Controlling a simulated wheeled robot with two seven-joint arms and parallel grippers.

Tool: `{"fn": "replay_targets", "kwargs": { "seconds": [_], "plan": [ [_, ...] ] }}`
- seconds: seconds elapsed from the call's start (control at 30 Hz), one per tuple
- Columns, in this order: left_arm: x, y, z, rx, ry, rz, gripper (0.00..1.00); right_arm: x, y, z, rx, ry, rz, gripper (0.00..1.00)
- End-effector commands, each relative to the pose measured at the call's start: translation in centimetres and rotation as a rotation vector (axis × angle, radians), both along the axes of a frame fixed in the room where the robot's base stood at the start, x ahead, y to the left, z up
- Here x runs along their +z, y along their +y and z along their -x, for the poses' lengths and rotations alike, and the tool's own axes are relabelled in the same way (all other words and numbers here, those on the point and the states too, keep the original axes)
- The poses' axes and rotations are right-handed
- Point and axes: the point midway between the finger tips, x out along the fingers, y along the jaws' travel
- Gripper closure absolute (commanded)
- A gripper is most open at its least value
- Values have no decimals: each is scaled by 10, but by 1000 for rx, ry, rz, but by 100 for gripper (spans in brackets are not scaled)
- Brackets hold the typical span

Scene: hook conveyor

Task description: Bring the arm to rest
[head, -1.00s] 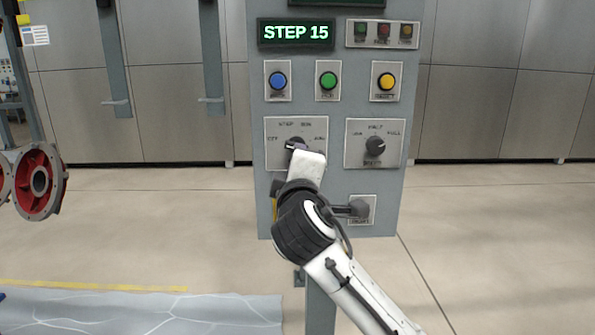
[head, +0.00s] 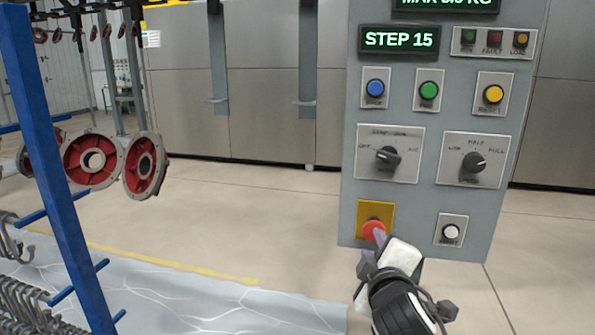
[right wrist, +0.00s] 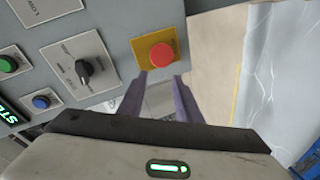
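My right gripper (head: 380,243) is low in front of the control panel (head: 350,150), close to the red mushroom button (head: 372,229) on its yellow plate. In the right wrist view its two purple-grey fingers (right wrist: 162,80) stand apart with nothing between them, and the red button (right wrist: 162,55) lies just beyond the fingertips. I cannot tell whether they touch it. The left dark knob (head: 388,156) is above, clear of the gripper. My left gripper is not in view.
The display (head: 399,39) reads STEP 15. Blue (head: 375,88), green (head: 429,90) and yellow (head: 493,94) buttons, a right knob (head: 473,162) and a white button (head: 450,232) share the panel. A blue rack (head: 60,180) with hooks stands left; red-and-grey flanged parts (head: 145,165) hang behind it.

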Motion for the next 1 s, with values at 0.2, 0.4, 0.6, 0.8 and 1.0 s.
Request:
{"fn": "replay_targets", "kwargs": {
  "seconds": [0.2, 0.4, 0.6, 0.8, 1.0],
  "plan": [
    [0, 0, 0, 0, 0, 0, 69, -163, 13, 65, 50, 218, -308, 69],
    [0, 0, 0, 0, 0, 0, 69, -281, 17, 163, -4, 393, -623, 69],
    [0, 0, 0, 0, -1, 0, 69, -356, 10, 273, -139, 516, -903, 69],
    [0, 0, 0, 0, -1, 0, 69, -382, 2, 334, -239, 558, -1042, 69],
    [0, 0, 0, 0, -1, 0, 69, -385, 0, 341, -254, 562, -1060, 69]
  ]
}}
